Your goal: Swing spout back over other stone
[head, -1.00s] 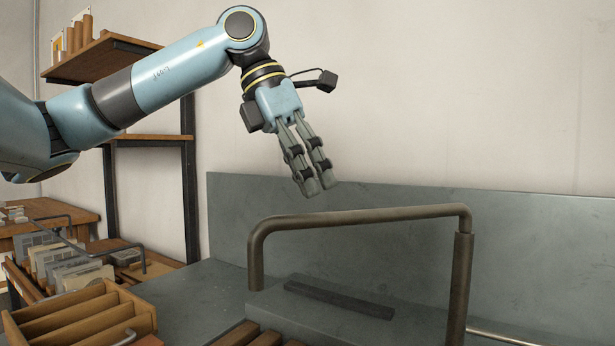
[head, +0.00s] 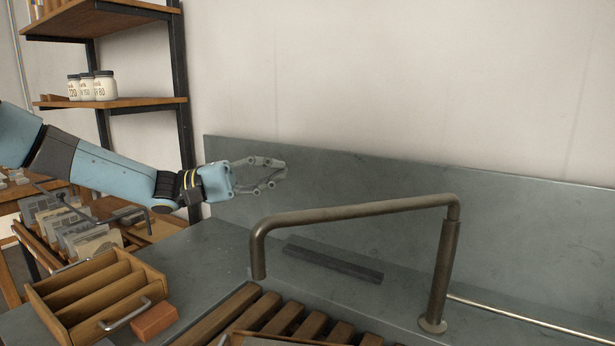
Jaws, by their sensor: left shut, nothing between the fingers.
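The spout (head: 350,213) is a dull bronze pipe on an upright post (head: 440,275) at the right of the grey sink. It reaches left, and its downturned end (head: 258,260) hangs near the left end of the wooden slats (head: 225,315). My left gripper (head: 282,172) is up and left of the spout, in front of the backsplash. Its fingers point right, their tips meet, and they hold nothing. It is apart from the spout. A grey edge at the bottom of the frame may be a stone on the slats; I cannot tell. My right gripper is not in view.
A dark bar (head: 333,262) lies behind the spout. The grey backsplash (head: 480,215) rises behind. At left are a wooden divided tray (head: 95,290), a reddish block (head: 154,320) and racked slabs (head: 85,240). Shelves with jars (head: 103,86) stand farther back.

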